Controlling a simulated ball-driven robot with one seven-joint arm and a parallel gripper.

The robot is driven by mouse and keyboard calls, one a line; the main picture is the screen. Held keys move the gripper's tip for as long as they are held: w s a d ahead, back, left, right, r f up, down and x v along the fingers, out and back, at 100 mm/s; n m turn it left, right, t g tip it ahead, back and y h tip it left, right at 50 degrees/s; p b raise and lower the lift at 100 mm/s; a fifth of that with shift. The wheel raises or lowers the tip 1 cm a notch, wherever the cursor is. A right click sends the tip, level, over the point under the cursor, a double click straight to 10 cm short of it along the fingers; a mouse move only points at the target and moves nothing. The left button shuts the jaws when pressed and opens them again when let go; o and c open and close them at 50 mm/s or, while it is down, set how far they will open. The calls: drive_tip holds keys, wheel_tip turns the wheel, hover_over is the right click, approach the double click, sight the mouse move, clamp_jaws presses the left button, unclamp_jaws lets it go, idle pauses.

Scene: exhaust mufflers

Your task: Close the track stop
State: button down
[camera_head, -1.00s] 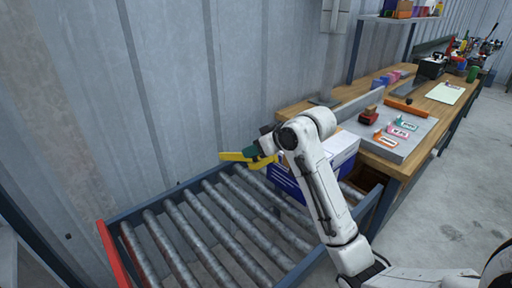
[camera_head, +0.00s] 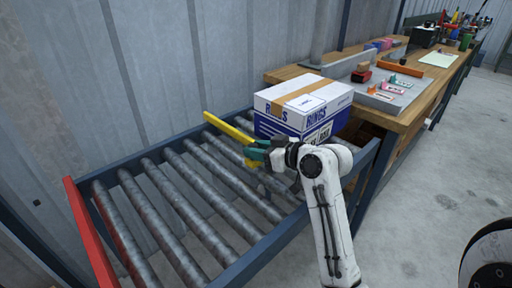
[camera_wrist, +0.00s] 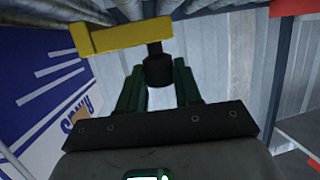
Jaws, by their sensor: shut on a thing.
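The track stop is a yellow bar (camera_head: 228,129) lying across the rollers in front of the box. In the wrist view the yellow bar (camera_wrist: 122,36) runs across the top, with a black knob (camera_wrist: 158,70) hanging from it. My gripper (camera_head: 260,153) has green fingers and sits at the bar's near end, by the conveyor's near side. In the wrist view my gripper (camera_wrist: 158,86) has its fingers on either side of the knob, shut on it. The finger contact is partly hidden by the gripper in the head view.
A white and blue box (camera_head: 302,104) marked RINGS stands on the rollers just behind the bar. The roller conveyor (camera_head: 185,195) has a red end rail (camera_head: 91,238), and its front rollers are clear. A wooden workbench (camera_head: 408,122) stands behind the box, with open floor at right.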

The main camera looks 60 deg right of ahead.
drive_tip(key=shift+s+f, duration=0.1)
drive_tip(key=shift+f, duration=0.6)
drive_tip(key=c, duration=1.2)
unclamp_jaws()
drive_tip(key=o, duration=0.4)
drive_tip(key=shift+r, duration=0.2)
drive_tip(key=shift+r, duration=0.1)
drive_tip(key=shift+s+r, duration=0.1)
drive_tip(key=shift+s, duration=0.2)
drive_tip(key=p+v, duration=0.1)
drive_tip(key=v, duration=0.9)
